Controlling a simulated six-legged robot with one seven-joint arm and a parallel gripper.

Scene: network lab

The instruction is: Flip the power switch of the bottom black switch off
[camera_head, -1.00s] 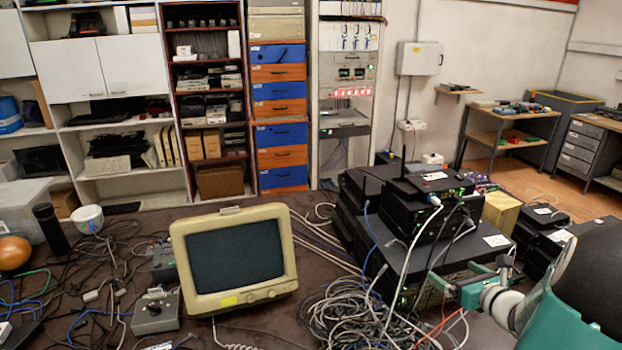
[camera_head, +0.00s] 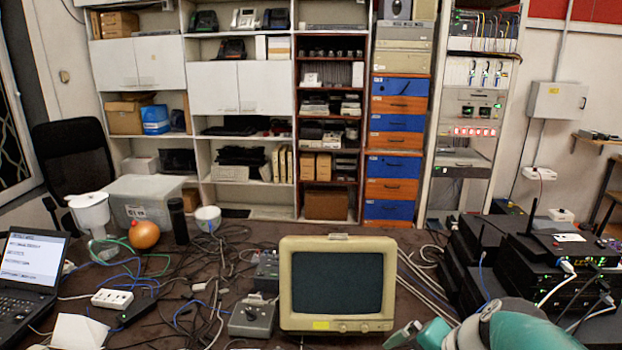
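A stack of black network devices (camera_head: 545,258) stands at the right of the table, cut off by the right edge of the picture. Cables plug into its front, and green lights glow there. Its lowest units are partly hidden behind my teal arm and the frame edge. I cannot make out a power switch on any of them. My gripper (camera_head: 404,335) shows only in part at the bottom, just right of the cream monitor and left of the stack, apart from the stack. Its fingers are too cut off to tell whether they are open.
The cream CRT monitor (camera_head: 337,285) stands at the table's front middle. A grey control box (camera_head: 253,317) and loose cables lie left of it. Shelves and a rack line the back.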

